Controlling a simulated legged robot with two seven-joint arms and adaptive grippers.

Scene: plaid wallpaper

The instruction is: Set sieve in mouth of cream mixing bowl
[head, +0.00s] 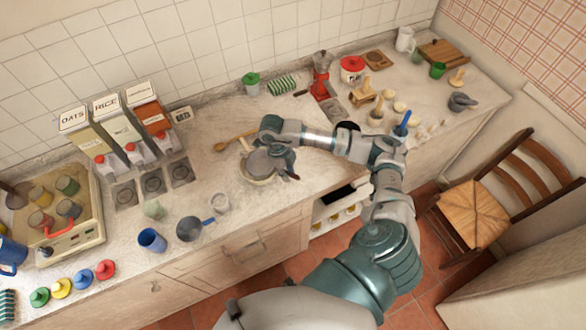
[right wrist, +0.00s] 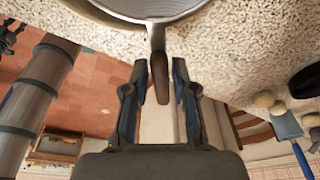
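The cream mixing bowl (head: 249,181) stands on the counter in the middle of the head view. The grey round sieve (head: 260,163) lies over its mouth, partly covered by my right gripper (head: 286,166). In the right wrist view the sieve (right wrist: 150,8) shows at the top edge, its brown handle (right wrist: 160,78) pointing towards me. The fingertips of my right gripper (right wrist: 161,85) stand on both sides of the handle, with a narrow gap on each side. The bowl's rim is mostly hidden, so how fully the sieve rests on it is hard to tell. My left gripper is not in view.
A wooden spoon (head: 233,138) lies behind the bowl. Labelled dispensers (head: 122,128) stand at the back left. A red grinder (head: 322,72) stands behind my arm.

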